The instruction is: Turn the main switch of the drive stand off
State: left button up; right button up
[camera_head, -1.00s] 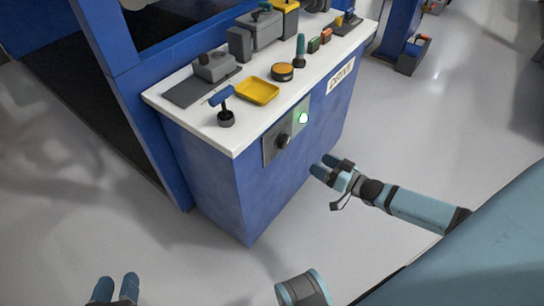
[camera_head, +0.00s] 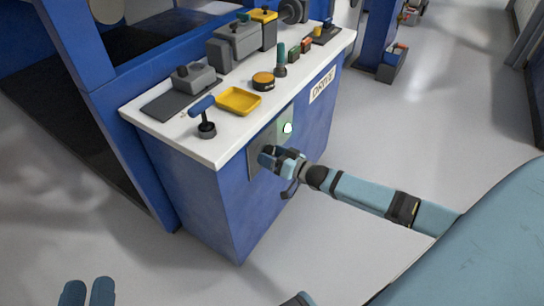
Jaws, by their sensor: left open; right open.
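The blue drive stand (camera_head: 195,200) with a white top stands in the middle of the camera_head view. A grey switch plate (camera_head: 256,165) is on its front face, with a lit pale-green lamp (camera_head: 287,128) at its upper right. My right gripper (camera_head: 268,155) is in front of the plate, at the place of the dark main switch. It hides the switch, so I cannot tell whether it touches it or how the switch is turned. The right gripper is open. My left gripper (camera_head: 86,292) is low at the left, open and empty, away from the stand.
On the white top (camera_head: 225,132) are a blue-handled lever (camera_head: 204,112), a yellow tray (camera_head: 238,100), an orange-topped round part (camera_head: 263,81) and a teal-handled tool (camera_head: 281,62). A blue frame (camera_head: 75,60) rises behind the stand.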

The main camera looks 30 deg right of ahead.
jog(key=c, duration=0.9)
jog(key=shift+c, duration=0.2)
